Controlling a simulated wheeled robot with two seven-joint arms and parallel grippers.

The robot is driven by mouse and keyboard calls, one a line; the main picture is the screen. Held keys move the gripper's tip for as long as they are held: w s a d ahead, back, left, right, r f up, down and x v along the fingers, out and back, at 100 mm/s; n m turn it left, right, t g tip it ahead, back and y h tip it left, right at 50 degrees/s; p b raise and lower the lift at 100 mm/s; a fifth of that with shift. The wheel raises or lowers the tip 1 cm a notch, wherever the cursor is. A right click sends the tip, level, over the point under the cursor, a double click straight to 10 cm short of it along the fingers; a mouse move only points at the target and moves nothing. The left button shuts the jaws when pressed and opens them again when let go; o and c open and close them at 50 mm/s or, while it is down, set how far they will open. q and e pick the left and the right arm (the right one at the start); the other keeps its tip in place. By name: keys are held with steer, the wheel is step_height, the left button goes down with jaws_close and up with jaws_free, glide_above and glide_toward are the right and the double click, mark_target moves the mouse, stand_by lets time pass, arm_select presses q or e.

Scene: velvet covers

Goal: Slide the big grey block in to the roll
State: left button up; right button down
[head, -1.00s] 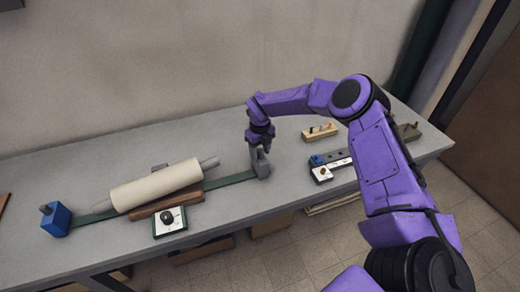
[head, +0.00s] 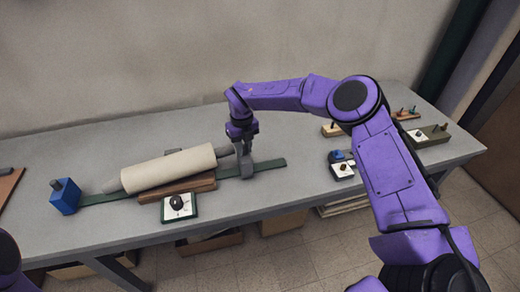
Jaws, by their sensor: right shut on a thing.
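The big grey block (head: 246,171) stands on the dark green rail (head: 268,164), close to the right end of the roll (head: 170,168). My right gripper (head: 243,143) is above the block and shut on its upper part. A blue block (head: 65,197) with a dark knob is at the rail's left end. My left gripper is not in view.
A small box with a black knob (head: 178,206) sits in front of the roll. A brown board (head: 8,184) lies far left.

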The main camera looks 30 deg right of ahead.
steer(key=shift+a, duration=0.15)
steer(key=c, duration=1.1)
jaws_free()
steer(key=shift+a, duration=0.1)
steer(key=shift+o, duration=0.8)
steer(key=shift+w+a, duration=0.1)
steer(key=shift+r, duration=0.1)
steer(key=shift+d+r, duration=0.2)
steer(key=shift+r, duration=0.2)
steer(key=r, duration=0.3)
steer(key=r+b, duration=0.1)
steer(key=r, duration=0.1)
steer(key=r+b, duration=0.1)
steer(key=r, duration=0.2)
steer(key=shift+a+r, duration=0.25)
steer(key=shift+r, duration=0.55)
